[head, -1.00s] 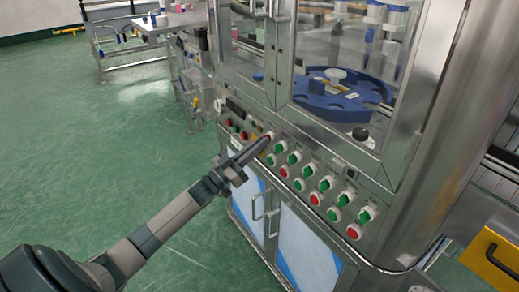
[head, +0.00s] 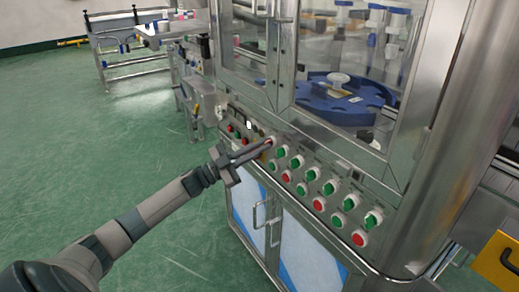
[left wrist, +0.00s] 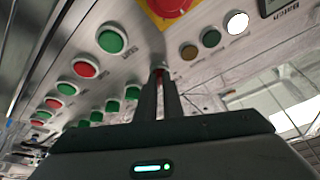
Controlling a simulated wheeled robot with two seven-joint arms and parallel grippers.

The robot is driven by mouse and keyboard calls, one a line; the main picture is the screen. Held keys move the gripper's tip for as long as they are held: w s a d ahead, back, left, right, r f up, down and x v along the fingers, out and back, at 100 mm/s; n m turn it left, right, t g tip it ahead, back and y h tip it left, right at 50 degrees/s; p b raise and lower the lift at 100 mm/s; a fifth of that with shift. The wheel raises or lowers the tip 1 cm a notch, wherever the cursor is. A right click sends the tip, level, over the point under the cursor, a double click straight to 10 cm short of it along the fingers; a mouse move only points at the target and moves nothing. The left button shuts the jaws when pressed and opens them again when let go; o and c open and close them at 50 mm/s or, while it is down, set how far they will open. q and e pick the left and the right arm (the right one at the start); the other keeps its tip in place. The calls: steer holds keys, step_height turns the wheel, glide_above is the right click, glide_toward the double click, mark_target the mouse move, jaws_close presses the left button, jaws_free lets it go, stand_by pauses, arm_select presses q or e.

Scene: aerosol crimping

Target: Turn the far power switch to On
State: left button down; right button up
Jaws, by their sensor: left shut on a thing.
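My left gripper (head: 268,144) reaches in from the left to the control panel (head: 325,178) on the front of the machine. Its narrow fingers are shut on a small switch (head: 273,138) at the far end of the upper row of controls. The fingers hide most of this switch, so its exact angle cannot be read. In the left wrist view the closed fingers (left wrist: 162,82) meet the panel below a red emergency button on a yellow base (left wrist: 170,6). A white lamp (head: 249,125) beyond the switch is lit; it also shows in the left wrist view (left wrist: 237,22). My right gripper is out of view.
Rows of green and red buttons (head: 320,204) run along the panel toward the near corner. Glass doors above enclose a blue turntable (head: 345,100). Cabinet doors with handles (head: 256,214) lie below. A yellow box (head: 500,262) is at the right. The green floor at left is clear.

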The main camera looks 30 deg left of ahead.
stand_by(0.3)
arm_select(q)
steer(key=c, duration=1.9)
jaws_free()
steer(key=shift+s+a, duration=0.1)
